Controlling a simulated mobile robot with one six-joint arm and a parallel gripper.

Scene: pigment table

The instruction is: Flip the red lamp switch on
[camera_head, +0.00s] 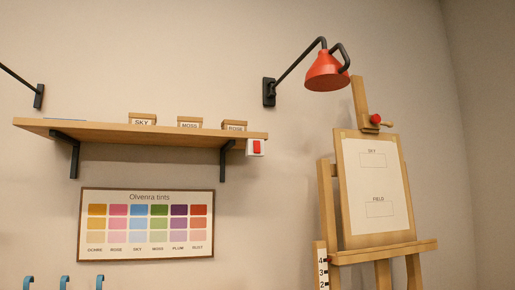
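A red rocker switch (257,147) sits in a small white box at the right end of the wooden shelf, just under its edge. Which way the rocker is tipped is too small to tell. A red lamp (326,74) hangs from a black arm fixed to the wall, above and to the right of the switch. Whether the lamp is lit cannot be told clearly. My gripper is not in view.
The wooden shelf (90,129) holds boxes labelled SKY (142,120), MOSS (189,123) and ROSE (234,126). A tint chart (146,189) hangs below. An easel (335,258) stands at the right. Blue hooks (65,281) show at lower left. The wall between switch and easel is bare.

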